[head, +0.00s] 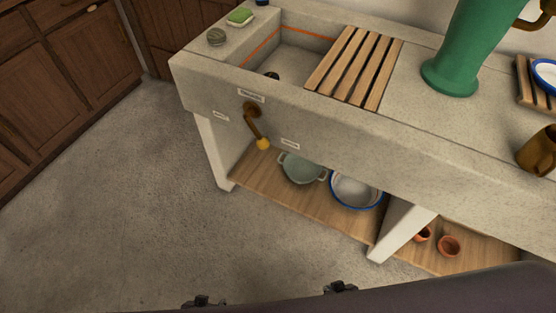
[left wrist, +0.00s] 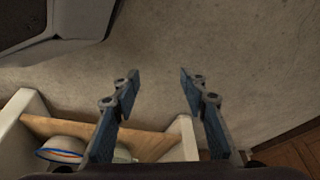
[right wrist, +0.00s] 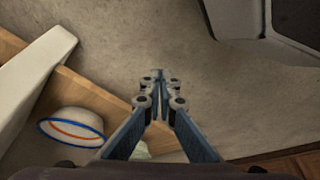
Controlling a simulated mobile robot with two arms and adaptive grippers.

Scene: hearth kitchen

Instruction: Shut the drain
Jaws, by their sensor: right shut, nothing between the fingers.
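The drain lever (head: 255,126) is on the front face of the stone sink (head: 215,82) in the head view. It is a dark bronze crank with a yellow knob (head: 263,144) at its lower end, hanging down and slightly right. Small labels sit above, left and lower right of it; their text is too small to read. A dark drain (head: 272,76) shows in the basin floor. My left gripper (left wrist: 158,75) is open and empty in the left wrist view. My right gripper (right wrist: 157,76) is shut and empty in the right wrist view. Neither touches the lever.
Below the counter, a wooden shelf (head: 265,185) holds a green pot (head: 301,170), a blue-rimmed white basin (head: 356,190) and clay pots (head: 449,245). On top are a slatted rack (head: 354,68) and a green pitcher (head: 466,50). Open floor (head: 120,185) lies at left.

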